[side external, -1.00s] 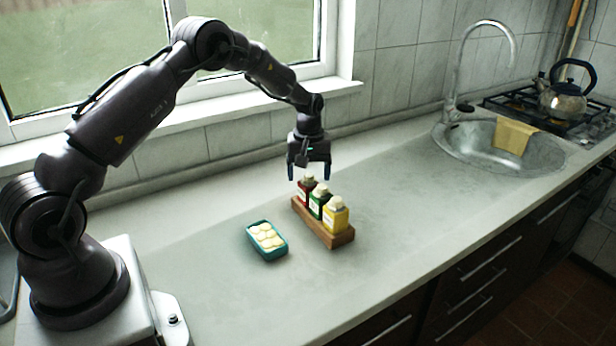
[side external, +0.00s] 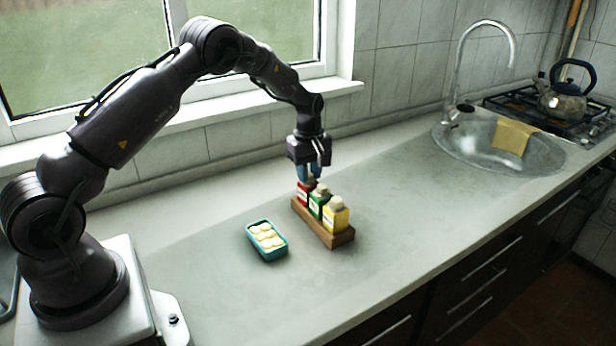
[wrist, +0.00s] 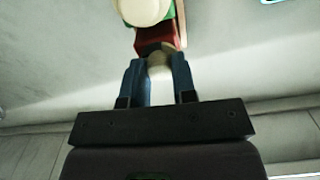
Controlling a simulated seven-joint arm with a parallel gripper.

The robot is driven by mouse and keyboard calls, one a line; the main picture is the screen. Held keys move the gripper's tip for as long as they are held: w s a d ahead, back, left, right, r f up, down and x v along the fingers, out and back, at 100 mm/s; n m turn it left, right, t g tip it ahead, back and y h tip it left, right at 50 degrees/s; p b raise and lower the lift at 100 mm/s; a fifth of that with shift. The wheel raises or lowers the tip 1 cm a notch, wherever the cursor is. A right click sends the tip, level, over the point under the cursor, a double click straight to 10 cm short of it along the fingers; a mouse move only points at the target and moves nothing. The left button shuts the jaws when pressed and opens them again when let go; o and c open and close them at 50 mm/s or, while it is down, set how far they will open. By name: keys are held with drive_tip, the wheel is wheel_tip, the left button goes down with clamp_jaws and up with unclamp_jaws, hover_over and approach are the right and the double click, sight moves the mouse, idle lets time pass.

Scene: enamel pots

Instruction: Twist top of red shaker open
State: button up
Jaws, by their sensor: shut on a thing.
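The red shaker (side external: 304,194) stands upright at the far left end of a wooden rack, beside a green shaker (side external: 319,203) and a yellow shaker (side external: 336,216). My gripper (side external: 309,179) is above the red shaker, pointing down, with its blue fingers shut on the shaker's pale top. In the wrist view the red shaker (wrist: 153,40) shows beyond the fingers, and its cream top (wrist: 159,66) is between the two blue fingers (wrist: 159,75). The fingers hide much of the top in the side view.
The wooden rack (side external: 325,236) holds the shakers on the grey counter. A teal dish (side external: 267,252) with several pale round pieces sits to the left of the rack. The sink (side external: 470,150), a cloth (side external: 513,137) and a kettle (side external: 562,98) are farther right. The counter between is clear.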

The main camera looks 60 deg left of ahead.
drive_tip(key=shift+n, duration=0.8)
drive_tip(key=n, duration=0.5)
drive_tip(key=shift+n, duration=1)
drive_tip(key=n, duration=0.5)
drive_tip(key=o, duration=1.2)
drive_tip(key=shift+r, duration=0.1)
